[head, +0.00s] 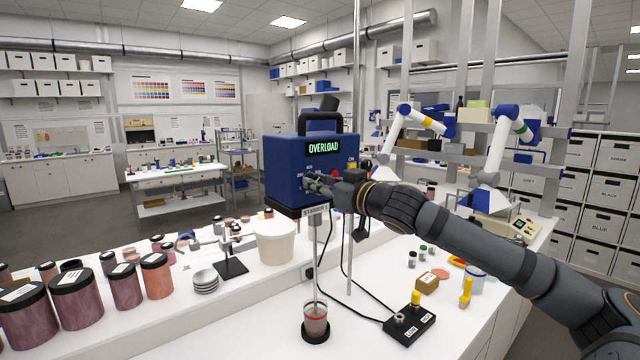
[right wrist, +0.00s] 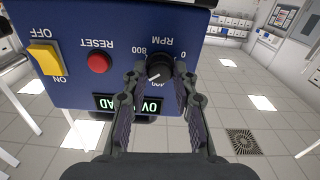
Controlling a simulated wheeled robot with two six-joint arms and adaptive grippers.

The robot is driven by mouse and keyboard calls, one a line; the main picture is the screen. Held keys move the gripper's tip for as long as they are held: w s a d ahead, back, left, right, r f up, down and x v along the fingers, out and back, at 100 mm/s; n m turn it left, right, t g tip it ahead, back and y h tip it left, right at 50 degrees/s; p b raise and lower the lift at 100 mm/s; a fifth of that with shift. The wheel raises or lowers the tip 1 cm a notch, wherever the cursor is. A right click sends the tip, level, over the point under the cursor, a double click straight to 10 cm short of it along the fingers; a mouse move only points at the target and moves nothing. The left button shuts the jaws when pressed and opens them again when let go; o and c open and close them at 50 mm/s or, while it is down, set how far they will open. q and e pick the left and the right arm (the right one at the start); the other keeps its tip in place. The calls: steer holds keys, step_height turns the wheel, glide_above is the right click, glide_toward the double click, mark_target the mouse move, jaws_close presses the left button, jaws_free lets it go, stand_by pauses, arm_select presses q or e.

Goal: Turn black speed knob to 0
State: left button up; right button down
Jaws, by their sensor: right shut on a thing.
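The blue stirrer box (head: 283,165) stands over the bench, its green display (head: 323,147) reading OVERLOAD. My right gripper (head: 312,184) is at the lower front of its panel. The right wrist view shows the panel upside down, with the black speed knob (right wrist: 159,68) under the RPM label. The right gripper (right wrist: 160,72) is shut on the knob, one finger on each side. A short white mark on the knob points toward the lower left of that picture. The 0 label is right of the knob, 800 is at its upper left. My left gripper is not in view.
The panel also has a red RESET button (right wrist: 97,62) and a yellow OFF/ON switch (right wrist: 46,60). A shaft runs down from the stirrer into a small jar (head: 316,318). A black control box (head: 408,327), a white tub (head: 273,241) and pigment jars (head: 77,298) stand nearby.

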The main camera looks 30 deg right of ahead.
steer(key=shift+f+n+b, duration=0.15)
steer(key=shift+n+b, duration=1.9)
steer(key=shift+n, duration=6.5)
steer(key=shift+f+n+b, duration=0.1)
steer(key=shift+n+b, duration=1.95)
steer(key=shift+n, duration=6.5)
steer(key=c, duration=1.1)
jaws_free()
steer(key=shift+o, duration=0.2)
